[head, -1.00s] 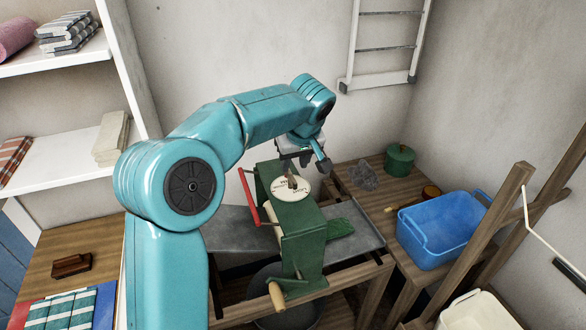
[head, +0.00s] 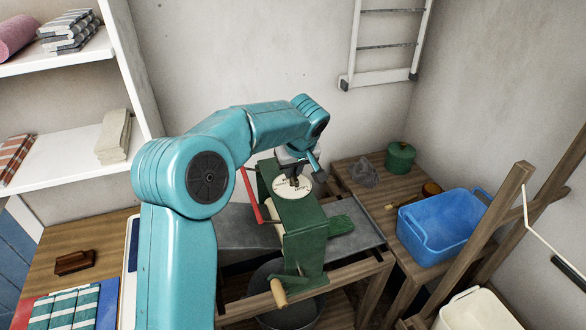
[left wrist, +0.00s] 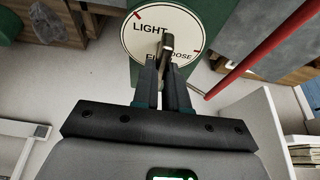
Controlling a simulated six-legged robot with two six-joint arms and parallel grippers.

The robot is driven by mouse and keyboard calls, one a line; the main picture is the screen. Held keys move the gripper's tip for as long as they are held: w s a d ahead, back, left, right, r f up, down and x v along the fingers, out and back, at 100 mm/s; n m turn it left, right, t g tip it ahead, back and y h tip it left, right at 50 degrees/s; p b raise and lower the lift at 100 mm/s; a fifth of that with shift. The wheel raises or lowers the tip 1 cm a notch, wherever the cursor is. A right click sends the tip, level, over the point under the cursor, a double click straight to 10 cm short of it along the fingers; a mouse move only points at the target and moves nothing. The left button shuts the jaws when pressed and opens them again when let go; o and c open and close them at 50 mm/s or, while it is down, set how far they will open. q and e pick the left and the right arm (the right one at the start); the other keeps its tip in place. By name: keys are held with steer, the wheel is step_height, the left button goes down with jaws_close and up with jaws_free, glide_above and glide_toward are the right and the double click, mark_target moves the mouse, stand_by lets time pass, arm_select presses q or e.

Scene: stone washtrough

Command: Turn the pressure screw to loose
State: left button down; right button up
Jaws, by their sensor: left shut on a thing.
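The pressure screw's knob (left wrist: 167,44) stands up from a round white dial (head: 303,189) on top of the green wringer (head: 304,217). My left gripper (head: 295,179) comes down from above onto the knob and is shut on it. In the left wrist view, the gripper's fingers (left wrist: 164,78) pinch the dark, flat knob. The dial (left wrist: 140,27) there shows the words LIGHT and LOOSE, red marks and a word starting with FI. The fingers and knob partly cover the lettering, so the exact setting cannot be told. My right gripper is out of view.
A red bar (head: 250,196) runs along the wringer's left side. A crank with a wooden handle (head: 279,293) sticks out in front. A blue tub (head: 440,228), a green pot (head: 400,157) and a grey cloth (head: 364,173) are on the right.

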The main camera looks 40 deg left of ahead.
arm_select(q)
steer(key=shift+m, duration=0.3)
